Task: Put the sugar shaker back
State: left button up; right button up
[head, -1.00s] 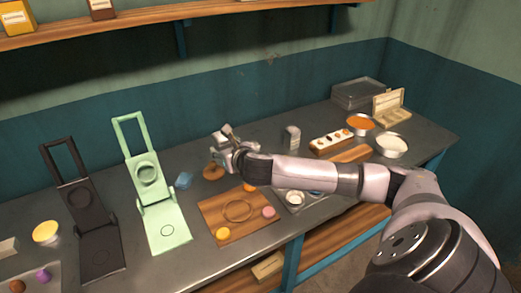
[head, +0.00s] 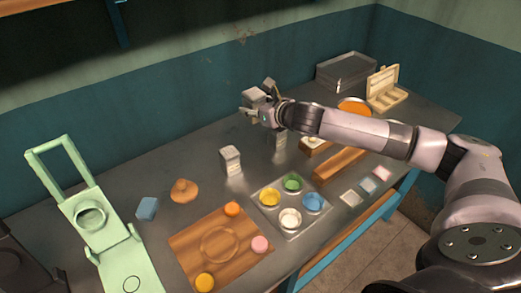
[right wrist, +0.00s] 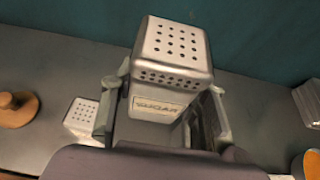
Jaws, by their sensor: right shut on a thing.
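The sugar shaker (right wrist: 172,70) is a metal box-shaped shaker with a perforated top and a "SUGAR" label. In the right wrist view it is upright between the fingers of my right gripper. In the head view my right gripper (head: 260,98) is shut on it, and the shaker (head: 255,96) is partly covered by the fingers, over the back of the metal table. A similar shaker (head: 231,160) stands on the table to the left; it also shows in the right wrist view (right wrist: 82,115). My left gripper is out of view.
Another small metallic object (head: 278,140) stands below the gripper, partly hidden. A paint-like tray (head: 265,216), a wooden board (head: 190,250), a brown knobbed piece (head: 183,190) and a green press (head: 95,225) lie nearer. Dark trays (head: 345,70) and an open box (head: 385,92) stand right.

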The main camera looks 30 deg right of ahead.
send_over(255, 158)
notch_tip(255, 158, down, 8)
notch_tip(255, 158, down, 4)
jog(key=shift+f+b, duration=0.25)
jog(key=shift+b, duration=0.05)
notch_tip(255, 158, down, 3)
jog(key=shift+f, duration=0.2)
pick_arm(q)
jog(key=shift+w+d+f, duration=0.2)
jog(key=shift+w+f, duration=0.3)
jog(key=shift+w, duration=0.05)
pick_arm(e)
jog(key=shift+f, duration=0.4)
jog(key=shift+f, duration=0.1)
jog(key=o, duration=0.8)
jog(key=shift+f, duration=0.1)
jog(key=o, duration=0.4)
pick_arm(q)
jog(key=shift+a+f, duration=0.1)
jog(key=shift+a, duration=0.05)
pick_arm(e)
jog(key=shift+o, duration=0.2)
